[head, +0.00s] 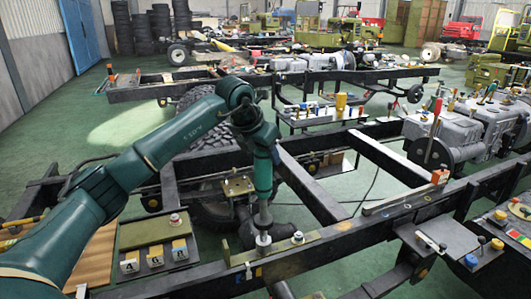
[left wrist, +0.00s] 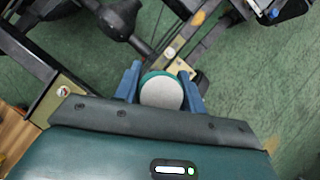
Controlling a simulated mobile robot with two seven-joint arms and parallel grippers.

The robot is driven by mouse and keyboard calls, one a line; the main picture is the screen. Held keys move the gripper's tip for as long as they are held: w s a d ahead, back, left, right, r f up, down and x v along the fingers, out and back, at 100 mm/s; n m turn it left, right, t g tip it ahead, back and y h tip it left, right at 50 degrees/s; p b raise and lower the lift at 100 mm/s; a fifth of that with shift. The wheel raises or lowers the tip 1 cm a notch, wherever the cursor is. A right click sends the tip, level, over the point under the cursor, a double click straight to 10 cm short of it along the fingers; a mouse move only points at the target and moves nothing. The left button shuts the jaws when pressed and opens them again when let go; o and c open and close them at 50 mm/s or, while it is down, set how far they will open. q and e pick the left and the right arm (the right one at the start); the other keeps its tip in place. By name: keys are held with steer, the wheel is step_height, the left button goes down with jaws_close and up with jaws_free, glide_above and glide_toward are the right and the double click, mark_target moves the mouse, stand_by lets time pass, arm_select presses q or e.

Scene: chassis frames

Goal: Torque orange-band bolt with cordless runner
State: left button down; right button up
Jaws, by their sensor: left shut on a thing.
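My left gripper (head: 263,197) points down over the near chassis rail (head: 340,233). It is shut on an upright tool, probably the cordless runner (head: 263,218), with a grey shaft. The tool's pale lower end meets a light plate on the rail; whether it sits on a bolt is hidden. In the left wrist view, the blue fingers flank the runner's round grey top with a teal rim (left wrist: 162,92). A pale bolt (head: 297,237) stands on the plate just right of the tool. An orange-yellow mark (head: 258,272) is on the rail's side below. My right gripper is not in view.
A green tray (head: 150,230) with labelled cards (head: 155,258) lies left of the tool. A side shelf (head: 450,240) holds coloured knobs and tools. Crossbeams and a second chassis lie beyond.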

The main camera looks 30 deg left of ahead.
arm_select(q)
steer(key=shift+f+b, duration=0.35)
steer(key=shift+f, duration=0.05)
stand_by(0.8)
steer(key=shift+s+d+f, duration=0.1)
steer(key=shift+f, duration=0.2)
stand_by(0.9)
steer(key=shift+r, duration=0.15)
stand_by(1.5)
steer(key=shift+r+p, duration=0.5)
steer(key=shift+p, duration=0.05)
steer(key=shift+r+p, duration=0.7)
steer(key=shift+r, duration=0.45)
